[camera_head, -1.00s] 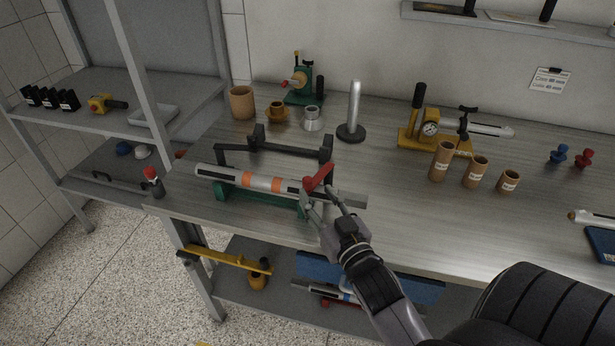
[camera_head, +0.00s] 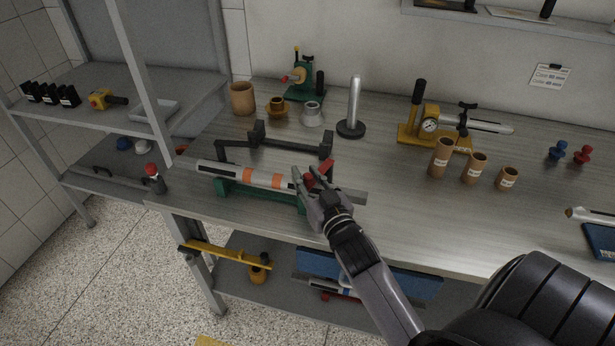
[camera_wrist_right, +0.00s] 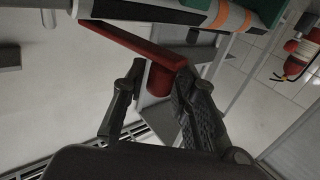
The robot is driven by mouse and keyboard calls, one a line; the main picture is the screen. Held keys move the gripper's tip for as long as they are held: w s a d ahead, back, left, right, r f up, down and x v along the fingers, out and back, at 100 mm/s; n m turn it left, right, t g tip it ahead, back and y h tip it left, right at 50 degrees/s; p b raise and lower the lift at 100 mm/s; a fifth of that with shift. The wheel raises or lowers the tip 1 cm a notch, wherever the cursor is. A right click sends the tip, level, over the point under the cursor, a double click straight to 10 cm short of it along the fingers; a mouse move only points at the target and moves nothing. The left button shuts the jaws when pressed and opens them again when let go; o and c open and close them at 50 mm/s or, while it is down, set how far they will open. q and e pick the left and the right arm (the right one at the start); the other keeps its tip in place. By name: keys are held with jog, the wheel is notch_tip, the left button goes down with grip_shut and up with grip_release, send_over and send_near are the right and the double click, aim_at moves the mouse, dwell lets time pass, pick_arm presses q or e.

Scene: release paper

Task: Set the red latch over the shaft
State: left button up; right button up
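The shaft (camera_head: 222,172) is a pale cylinder with orange and dark bands, lying across a green cradle (camera_head: 240,192); its banded side shows at the top of the right wrist view (camera_wrist_right: 232,16). The red latch (camera_head: 326,168) is at the shaft's right end. In the right wrist view the latch is a long red bar (camera_wrist_right: 130,44) with a round red knob (camera_wrist_right: 160,78). My right gripper (camera_head: 307,182) is at the latch. Its fingers (camera_wrist_right: 159,72) stand apart on either side of the knob, with a small gap on the left; contact on the right is unclear. My left gripper is out of view.
A black-handled frame (camera_head: 285,146) stands just behind the cradle. A metal post (camera_head: 355,105), a yellow gauge press (camera_head: 430,126) and several brown cups (camera_head: 441,158) stand farther back and right.

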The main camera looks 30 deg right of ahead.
grip_shut()
dwell(0.4)
